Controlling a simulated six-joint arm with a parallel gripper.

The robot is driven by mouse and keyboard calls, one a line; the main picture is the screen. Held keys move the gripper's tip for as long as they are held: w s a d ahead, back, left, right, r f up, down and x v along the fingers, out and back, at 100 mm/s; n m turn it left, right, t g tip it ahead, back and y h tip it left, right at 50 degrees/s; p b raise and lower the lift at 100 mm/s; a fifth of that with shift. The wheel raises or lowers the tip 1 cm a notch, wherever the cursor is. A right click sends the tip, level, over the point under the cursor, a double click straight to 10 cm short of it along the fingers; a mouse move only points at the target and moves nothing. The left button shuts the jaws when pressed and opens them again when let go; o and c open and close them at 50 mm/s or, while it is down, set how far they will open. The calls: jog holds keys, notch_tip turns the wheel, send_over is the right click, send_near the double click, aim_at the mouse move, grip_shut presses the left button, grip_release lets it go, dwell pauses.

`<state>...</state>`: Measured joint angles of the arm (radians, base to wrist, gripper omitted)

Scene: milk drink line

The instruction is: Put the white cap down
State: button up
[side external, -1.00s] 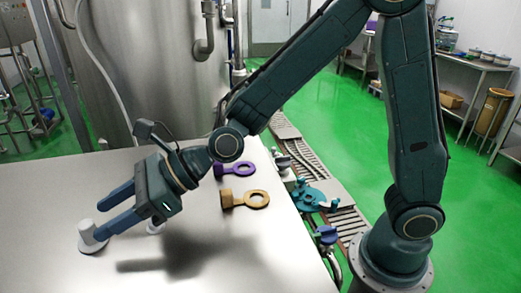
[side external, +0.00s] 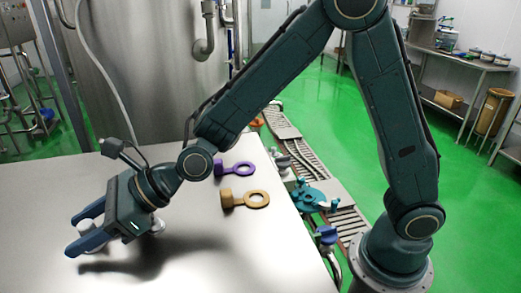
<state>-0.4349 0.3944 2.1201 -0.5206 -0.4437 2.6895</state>
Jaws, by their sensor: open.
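My gripper (side external: 70,236) is low over the left part of the steel table, tilted, with its two blue fingers pointing left and spread apart. I cannot make out a white cap at the fingertips; the fingers and gripper body may hide it. A small white piece (side external: 158,227) shows on the table just right of the gripper body, partly covered by it. I cannot tell whether it is a cap of the same kind.
A tan ring-ended piece (side external: 257,200) and a purple one (side external: 243,169) lie on the steel table (side external: 235,255) right of my gripper. A conveyor (side external: 345,220) with a teal fixture (side external: 310,196) runs past the table's right edge. The table's front middle is clear.

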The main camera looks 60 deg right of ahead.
aim_at(84, 224)
dwell(0.4)
grip_shut()
jog(key=shift+r, duration=0.2)
notch_tip(84, 224, up, 20)
jog(key=shift+f, duration=0.15)
dwell(0.6)
dwell(0.4)
